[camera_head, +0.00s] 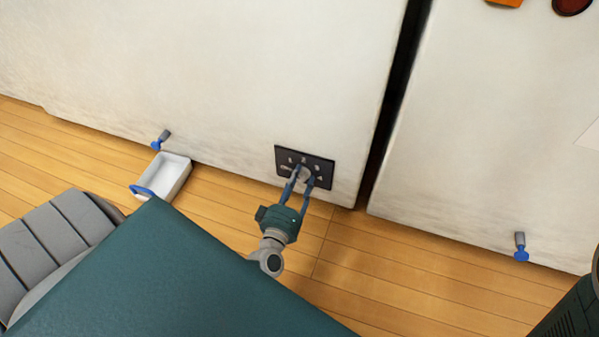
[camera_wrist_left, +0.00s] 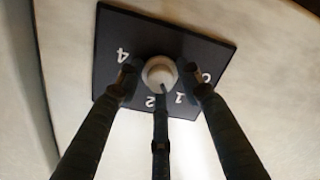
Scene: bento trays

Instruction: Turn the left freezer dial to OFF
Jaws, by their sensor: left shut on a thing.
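The left freezer dial (camera_head: 304,174) is a pale round knob on a dark panel (camera_head: 326,162), low on the white freezer front. White numbers ring it, partly covered by my fingers. My left gripper (camera_head: 303,178) is shut on the dial, one finger on each side. In the left wrist view the dial (camera_wrist_left: 160,72) sits between the fingertips, with the panel (camera_wrist_left: 215,57) behind it and a 4, 2 and 1 readable. A small dark mark shows on the dial's edge near the 2 and 1, but its exact setting is hard to tell. My right gripper is not in view.
A white tray (camera_head: 172,176) with a blue handle stands on the wooden floor at the left, below a blue-tipped spout (camera_head: 161,139). Another such spout (camera_head: 520,246) is on the right freezer. A dark gap (camera_head: 398,95) separates the two freezers.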

